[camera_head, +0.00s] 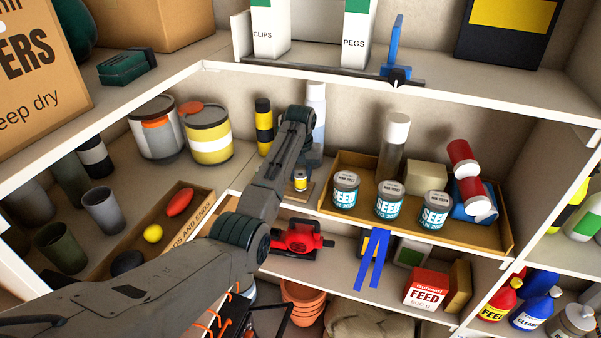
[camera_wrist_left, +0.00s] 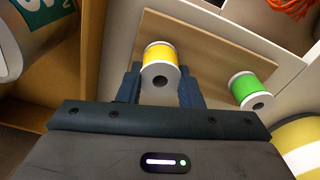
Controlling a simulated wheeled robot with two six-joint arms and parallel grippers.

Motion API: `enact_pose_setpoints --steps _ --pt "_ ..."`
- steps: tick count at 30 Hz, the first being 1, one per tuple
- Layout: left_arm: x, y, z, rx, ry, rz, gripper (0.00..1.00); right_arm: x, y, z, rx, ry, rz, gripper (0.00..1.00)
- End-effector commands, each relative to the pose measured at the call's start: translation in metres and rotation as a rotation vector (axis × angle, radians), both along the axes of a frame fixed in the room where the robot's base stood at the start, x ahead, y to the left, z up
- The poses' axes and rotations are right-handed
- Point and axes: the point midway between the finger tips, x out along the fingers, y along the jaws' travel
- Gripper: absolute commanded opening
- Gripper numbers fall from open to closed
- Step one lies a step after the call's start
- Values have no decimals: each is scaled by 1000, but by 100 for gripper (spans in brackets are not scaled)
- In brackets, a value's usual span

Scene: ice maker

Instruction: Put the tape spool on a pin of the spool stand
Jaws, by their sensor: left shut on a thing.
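The tape spool (camera_wrist_left: 160,56) is yellow with white ends and a dark centre hole. My left gripper (camera_wrist_left: 159,84) is shut on it, one finger on each side. The spool stand (camera_wrist_left: 208,50) is a flat wooden board beneath the spool. A green spool (camera_wrist_left: 248,85) stands toward the board's right part in the left wrist view. In the head view the yellow spool (camera_head: 300,182) shows just over the stand (camera_head: 303,196), below my wrist, which hides part of the stand. I cannot tell whether a pin is inside the yellow spool. My right gripper is not in view.
A cardboard tray (camera_head: 475,233) with seed cans (camera_head: 390,205) stands right of the stand. A spray can (camera_head: 316,110) and a yellow-black can (camera_head: 263,125) stand behind. An odds-and-ends box (camera_head: 150,212) lies left. Shelf boards run above and below.

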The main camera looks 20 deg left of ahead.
Motion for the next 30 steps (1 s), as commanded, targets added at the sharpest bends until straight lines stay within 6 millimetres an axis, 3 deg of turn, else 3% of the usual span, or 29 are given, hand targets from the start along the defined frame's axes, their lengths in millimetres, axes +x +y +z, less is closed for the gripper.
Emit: enact_pose_setpoints --steps 9,10,14,23,30 --pt "0 0 -8 0 1 0 0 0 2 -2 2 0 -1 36" --pt "0 0 -7 0 1 0 34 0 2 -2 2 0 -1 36" --pt "0 0 -7 0 1 0 58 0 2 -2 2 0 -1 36" --pt "0 0 -6 0 0 0 58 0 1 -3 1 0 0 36" --pt "-1 0 24 0 -5 0 58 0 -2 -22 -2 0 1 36"
